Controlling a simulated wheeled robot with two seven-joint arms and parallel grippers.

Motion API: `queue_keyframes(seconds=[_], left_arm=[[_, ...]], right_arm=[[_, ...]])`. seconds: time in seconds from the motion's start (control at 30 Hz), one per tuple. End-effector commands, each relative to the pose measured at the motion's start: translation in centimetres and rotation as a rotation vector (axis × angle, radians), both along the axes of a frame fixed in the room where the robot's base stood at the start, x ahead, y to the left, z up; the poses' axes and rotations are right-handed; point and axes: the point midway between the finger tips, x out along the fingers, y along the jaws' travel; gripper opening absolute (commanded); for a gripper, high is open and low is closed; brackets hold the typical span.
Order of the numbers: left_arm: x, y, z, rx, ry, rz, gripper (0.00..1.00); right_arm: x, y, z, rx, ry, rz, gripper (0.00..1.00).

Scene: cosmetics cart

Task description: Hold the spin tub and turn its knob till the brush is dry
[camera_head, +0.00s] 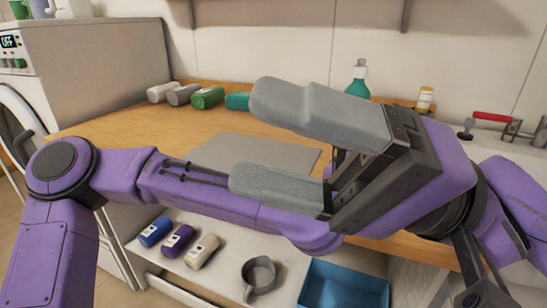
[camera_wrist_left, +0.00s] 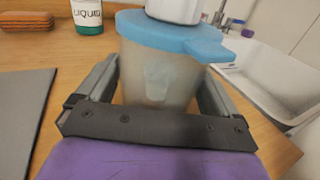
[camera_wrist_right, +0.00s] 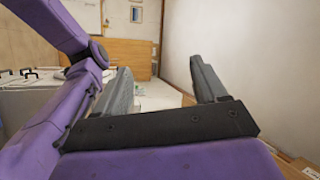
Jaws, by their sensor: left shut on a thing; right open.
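The spin tub (camera_wrist_left: 156,85) shows in the left wrist view as a translucent tub with a blue lid (camera_wrist_left: 170,36). A white part (camera_wrist_left: 175,9) sits on top of the lid, cut off by the frame's upper edge. My left gripper (camera_wrist_left: 158,92) is shut on the tub, one finger on each side. In the head view the tub and the left fingers are hidden behind my right gripper (camera_head: 252,140). The right gripper is open and empty, high in the foreground with its fingers toward the left. No brush can be made out.
A grey mat (camera_head: 260,151) lies on the wooden counter (camera_head: 115,125). Several bottles (camera_head: 208,97) lie at the back, and a teal bottle (camera_head: 358,80) stands there. A sink (camera_wrist_left: 270,85) is right of the tub. Below are a grey mug (camera_head: 259,277) and a blue bin (camera_head: 345,287).

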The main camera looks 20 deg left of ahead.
Motion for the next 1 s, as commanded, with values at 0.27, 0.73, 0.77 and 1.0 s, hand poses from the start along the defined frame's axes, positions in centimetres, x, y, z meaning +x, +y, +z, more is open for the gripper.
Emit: queue_keyframes(seconds=[0.27, 0.73, 0.77, 1.0], left_arm=[[0.0, 0.0, 0.1, -0.001, -0.002, 0.0, 0.52], [0.0, 0.0, 0.1, -0.001, -0.002, 0.0, 0.52], [0.0, 0.0, 0.1, -0.001, -0.002, 0.0, 0.52], [0.0, 0.0, 0.1, -0.001, -0.002, 0.0, 0.52]], right_arm=[[-0.5, 0.6, -0.7, -0.02, -0.012, 0.002, 0.71], [1.3, 1.0, -1.8, -0.124, 0.115, -0.061, 0.71], [2.2, 1.0, -2.3, -0.163, 0.174, -0.091, 0.71], [14.0, -4.8, -5.3, -0.296, 0.973, -0.465, 0.71]])
